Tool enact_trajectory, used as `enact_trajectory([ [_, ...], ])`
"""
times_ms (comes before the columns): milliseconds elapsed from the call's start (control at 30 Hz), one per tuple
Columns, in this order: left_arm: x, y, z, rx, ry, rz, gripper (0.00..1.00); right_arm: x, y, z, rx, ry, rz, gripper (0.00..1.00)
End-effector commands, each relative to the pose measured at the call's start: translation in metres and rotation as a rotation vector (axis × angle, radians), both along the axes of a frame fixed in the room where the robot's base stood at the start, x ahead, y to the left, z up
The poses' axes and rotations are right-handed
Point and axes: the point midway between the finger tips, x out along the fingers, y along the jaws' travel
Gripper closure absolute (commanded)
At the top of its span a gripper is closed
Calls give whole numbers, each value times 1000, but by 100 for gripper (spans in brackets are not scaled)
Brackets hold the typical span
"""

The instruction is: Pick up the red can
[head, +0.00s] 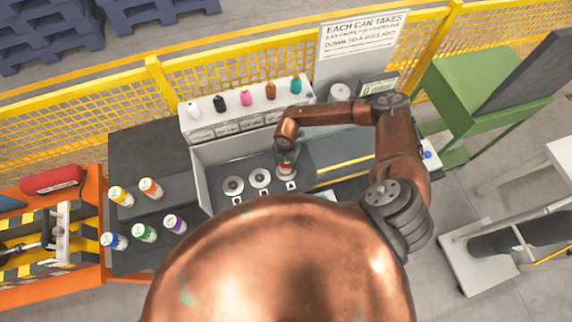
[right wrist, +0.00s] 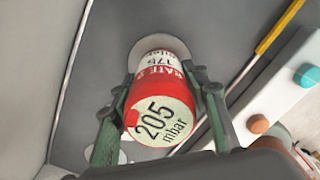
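The red can (right wrist: 158,112) has a pale lid reading "205 mbar" and a white label band. It stands upright at the disc marked A (right wrist: 168,43), and I cannot tell whether it is clear of it. My right gripper (right wrist: 162,78) reaches down around the can, one green finger against each side, and looks shut on it. In the head view the can (head: 286,168) is small and partly hidden under my right gripper (head: 286,156). My left gripper is not in view.
Two empty discs (head: 260,178) lie left of the can. Several coloured cans, such as the green can (head: 144,233), stand at the left. A white shelf (head: 240,118) with small bottles stands behind. A yellow mesh fence (head: 60,125) runs along the back.

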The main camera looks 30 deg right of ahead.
Motion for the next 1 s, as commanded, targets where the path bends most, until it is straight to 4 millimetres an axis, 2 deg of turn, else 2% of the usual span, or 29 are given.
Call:
enact_trajectory([
  [33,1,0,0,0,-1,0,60,0,0,0,0,0,0,63],
  [500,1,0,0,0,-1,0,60,1,0,1,1,-1,0,94],
  [833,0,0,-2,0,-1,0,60,1,0,4,1,-2,0,94],
  [1000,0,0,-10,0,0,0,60,2,0,22,1,-4,0,94],
])
